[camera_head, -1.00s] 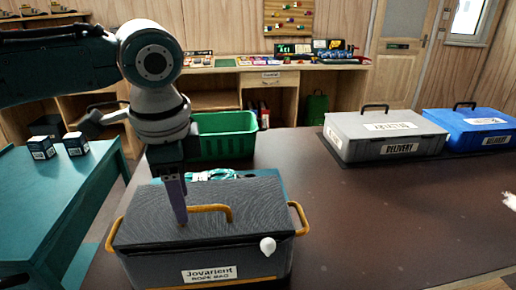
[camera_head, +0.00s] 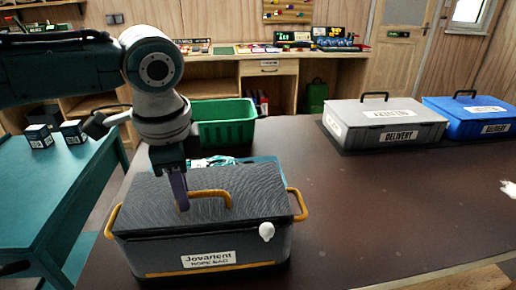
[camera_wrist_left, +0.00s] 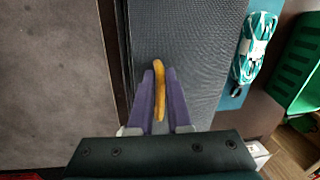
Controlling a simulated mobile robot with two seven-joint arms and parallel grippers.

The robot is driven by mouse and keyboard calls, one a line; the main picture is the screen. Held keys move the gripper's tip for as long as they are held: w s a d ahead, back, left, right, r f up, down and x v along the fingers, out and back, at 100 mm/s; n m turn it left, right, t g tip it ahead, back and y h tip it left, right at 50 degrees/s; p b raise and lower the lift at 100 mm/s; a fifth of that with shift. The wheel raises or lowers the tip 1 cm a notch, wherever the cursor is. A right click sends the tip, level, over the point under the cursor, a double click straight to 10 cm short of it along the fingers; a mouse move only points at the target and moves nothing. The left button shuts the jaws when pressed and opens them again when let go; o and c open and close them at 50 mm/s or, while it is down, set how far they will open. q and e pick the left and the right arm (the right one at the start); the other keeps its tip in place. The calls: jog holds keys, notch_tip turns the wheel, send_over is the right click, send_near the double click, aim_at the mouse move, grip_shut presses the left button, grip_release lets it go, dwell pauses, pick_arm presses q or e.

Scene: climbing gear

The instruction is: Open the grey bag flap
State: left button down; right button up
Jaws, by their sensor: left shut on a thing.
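The grey rope bag (camera_head: 200,245) stands on the brown table, with a white label and yellow side handles. Its grey flap (camera_head: 255,190) lies across the top and looks closed. A yellow handle (camera_head: 213,194) is fixed on the flap; it also shows in the left wrist view (camera_wrist_left: 159,85). My left gripper (camera_head: 182,207) comes down from above onto the left end of this handle. In the left wrist view its two purple fingers (camera_wrist_left: 160,98) are shut on the handle, one on each side. A white knob (camera_head: 266,231) sits on the bag's front. My right gripper is not in view.
A green basket (camera_head: 224,125) and a teal-and-white coil (camera_head: 212,162) are behind the bag. A grey delivery box (camera_head: 365,136) and a blue box (camera_head: 478,130) stand at the back right. The brown table (camera_head: 400,205) is clear right of the bag.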

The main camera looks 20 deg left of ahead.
pick_arm(q)
jog(key=shift+r, duration=0.15)
dwell(0.3)
jog(key=shift+w+a+r+p, duration=0.15)
jog(key=shift+w+r+p, duration=0.1)
jog(key=shift+r+p, duration=0.2)
jog(key=shift+w+a+r+p, duration=0.2)
jog(key=shift+r+p, duration=0.15)
jog(key=shift+r, duration=0.15)
jog(key=shift+w+r, duration=0.1)
jog(key=shift+w+a+r, duration=0.25)
jog(key=shift+w+r, duration=0.2)
jog(key=shift+r, duration=0.05)
jog(key=shift+w+a+r, duration=0.2)
jog(key=shift+w+r, duration=0.2)
jog(key=shift+r, duration=0.1)
jog(key=c, duration=1.1)
grip_release()
jog(key=shift+w+a+r, duration=0.1)
jog(key=o, duration=0.4)
jog(key=shift+o, duration=0.3)
